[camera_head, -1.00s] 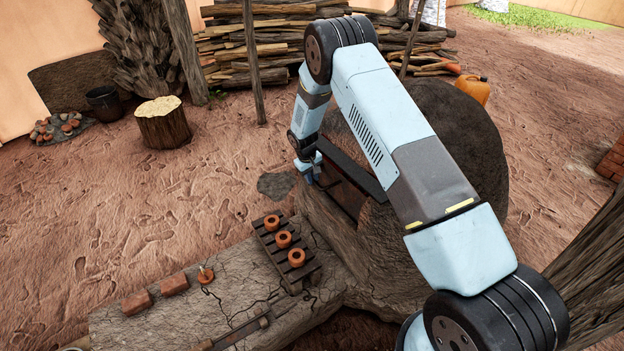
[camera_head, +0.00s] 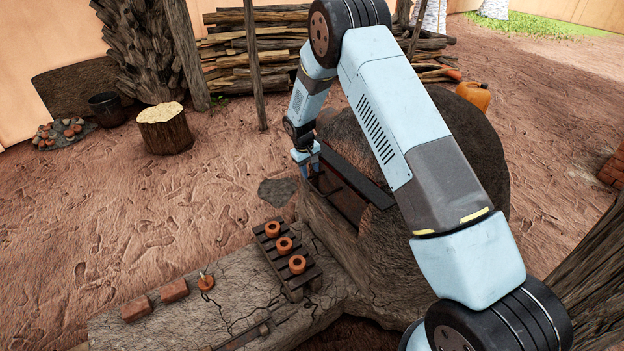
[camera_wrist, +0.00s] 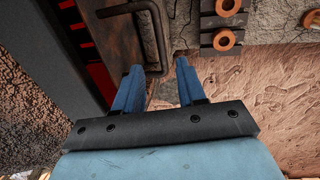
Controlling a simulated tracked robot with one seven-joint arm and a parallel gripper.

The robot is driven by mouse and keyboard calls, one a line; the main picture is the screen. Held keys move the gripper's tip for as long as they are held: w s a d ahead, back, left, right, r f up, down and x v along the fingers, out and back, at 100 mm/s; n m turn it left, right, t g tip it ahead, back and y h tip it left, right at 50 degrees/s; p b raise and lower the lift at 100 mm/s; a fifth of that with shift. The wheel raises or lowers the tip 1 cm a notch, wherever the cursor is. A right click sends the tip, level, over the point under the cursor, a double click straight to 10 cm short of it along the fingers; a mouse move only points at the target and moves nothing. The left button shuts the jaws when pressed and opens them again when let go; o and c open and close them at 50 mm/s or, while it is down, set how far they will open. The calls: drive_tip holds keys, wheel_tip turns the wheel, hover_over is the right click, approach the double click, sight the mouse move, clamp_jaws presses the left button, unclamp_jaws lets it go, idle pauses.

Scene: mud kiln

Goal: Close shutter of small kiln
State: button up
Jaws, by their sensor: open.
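The small kiln (camera_head: 400,255) is a rough mud dome behind my arm, its low front opening under a dark beam (camera_head: 352,172). In the wrist view the shutter (camera_wrist: 118,45) is a dark brown panel with a bent dark metal handle (camera_wrist: 154,35). Red shows in the gap (camera_wrist: 80,32) left of the panel. My gripper (camera_wrist: 159,65) is open, its two blue fingers apart, with the near end of the handle between the fingertips in the picture. I cannot tell whether they touch it. In the head view my gripper (camera_head: 306,165) is at the opening's far left end.
A dark rack (camera_head: 268,250) with several clay rings stands on the mud ledge (camera_head: 190,325) in front of the kiln. Bricks (camera_head: 174,290) lie farther left. A stump (camera_head: 165,132), a post and stacked logs (camera_head: 250,60) stand behind. Bare ground left of my gripper is free.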

drive_tip(key=shift+s+a+r, duration=0.15)
drive_tip(key=shift+a+r, duration=0.05)
drive_tip(key=shift+r, duration=1.15)
drive_tip(key=shift+s+a+r, duration=0.1)
drive_tip(key=shift+a+r, duration=0.1)
drive_tip(key=shift+r, duration=1.15)
drive_tip(key=shift+c, duration=0.2)
